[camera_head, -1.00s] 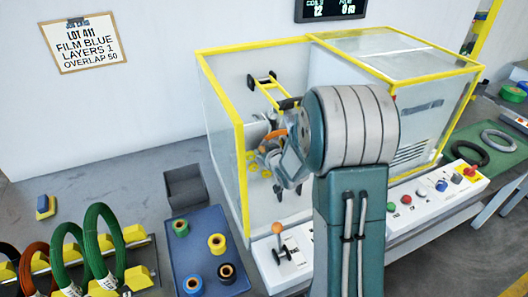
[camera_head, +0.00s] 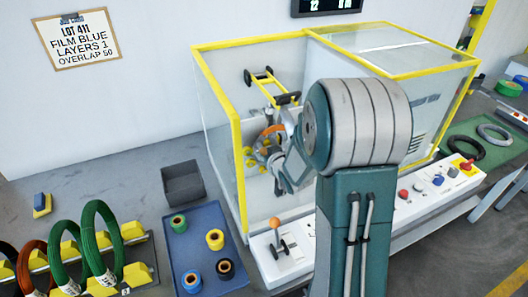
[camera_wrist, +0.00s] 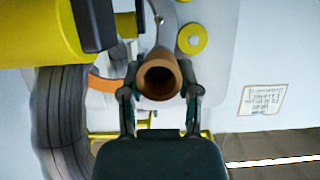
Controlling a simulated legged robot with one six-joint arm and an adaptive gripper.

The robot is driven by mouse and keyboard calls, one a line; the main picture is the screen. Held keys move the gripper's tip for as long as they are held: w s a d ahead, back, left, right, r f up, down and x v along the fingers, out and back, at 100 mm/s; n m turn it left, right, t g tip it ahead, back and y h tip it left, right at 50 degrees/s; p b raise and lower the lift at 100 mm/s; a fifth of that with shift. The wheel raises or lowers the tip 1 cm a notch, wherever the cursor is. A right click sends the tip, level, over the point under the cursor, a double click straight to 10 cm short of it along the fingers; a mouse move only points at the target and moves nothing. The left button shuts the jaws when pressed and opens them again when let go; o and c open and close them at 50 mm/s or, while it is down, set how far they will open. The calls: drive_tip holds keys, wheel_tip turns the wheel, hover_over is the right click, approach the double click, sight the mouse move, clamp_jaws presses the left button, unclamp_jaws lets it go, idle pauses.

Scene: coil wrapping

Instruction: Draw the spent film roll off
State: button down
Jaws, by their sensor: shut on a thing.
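The spent film roll (camera_wrist: 158,80) shows in the wrist view as a brown, hollow core seen end-on. My gripper (camera_wrist: 160,92) is shut on it, with one finger on each side. In the head view my gripper is inside the yellow-framed wrapping machine (camera_head: 240,130), beside an orange ring part. My own arm hides much of the gripper there, and I cannot make out the core. In the wrist view, I cannot tell whether the core still touches its holder.
A dark coil (camera_wrist: 58,125) and a yellow roller (camera_wrist: 40,30) are close at left in the wrist view. A blue tray (camera_head: 190,255) holds several film rolls. An empty dark grey bin (camera_head: 183,183) stands behind it. A control panel (camera_head: 425,195) lines the front right.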

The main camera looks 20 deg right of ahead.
drive_tip(key=shift+s, duration=2)
